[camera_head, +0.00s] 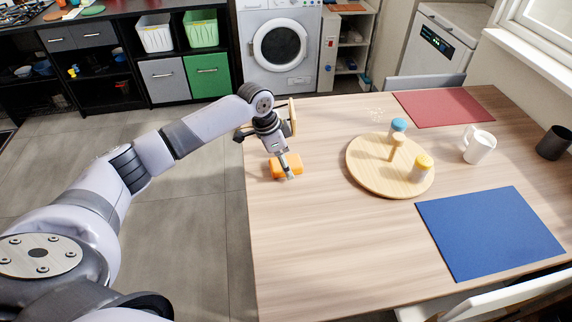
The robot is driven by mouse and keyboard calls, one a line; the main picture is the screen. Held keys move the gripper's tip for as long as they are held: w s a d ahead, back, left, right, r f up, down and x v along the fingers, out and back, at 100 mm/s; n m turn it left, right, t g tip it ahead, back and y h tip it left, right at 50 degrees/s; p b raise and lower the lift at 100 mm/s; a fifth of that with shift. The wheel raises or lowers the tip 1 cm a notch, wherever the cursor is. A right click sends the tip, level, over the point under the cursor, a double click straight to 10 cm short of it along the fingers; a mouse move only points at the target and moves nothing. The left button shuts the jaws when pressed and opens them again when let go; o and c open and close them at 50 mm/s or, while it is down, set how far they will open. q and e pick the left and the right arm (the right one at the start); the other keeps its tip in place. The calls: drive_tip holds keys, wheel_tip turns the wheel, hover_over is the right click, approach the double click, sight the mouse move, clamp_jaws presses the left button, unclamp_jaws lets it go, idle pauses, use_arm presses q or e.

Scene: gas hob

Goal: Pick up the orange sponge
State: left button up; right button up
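The orange sponge (277,167) lies on the wooden table near its left edge. My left gripper (286,167) points down at the sponge, and a grey finger crosses in front of its right part. The view does not show clearly where the other finger is, or whether the fingers touch the sponge. No gap between sponge and tabletop is clear. My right gripper is not in view.
A round wooden board (365,178) with shakers stands right of the sponge. A white mug (479,147), a dark cup (553,143), a red mat (445,107) and a blue mat (490,232) are farther right. The near-left tabletop is clear.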

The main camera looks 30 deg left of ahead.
use_arm(q)
drive_tip(key=shift+f, duration=0.15)
drive_tip(key=shift+c, duration=0.5)
drive_tip(key=c, duration=0.9)
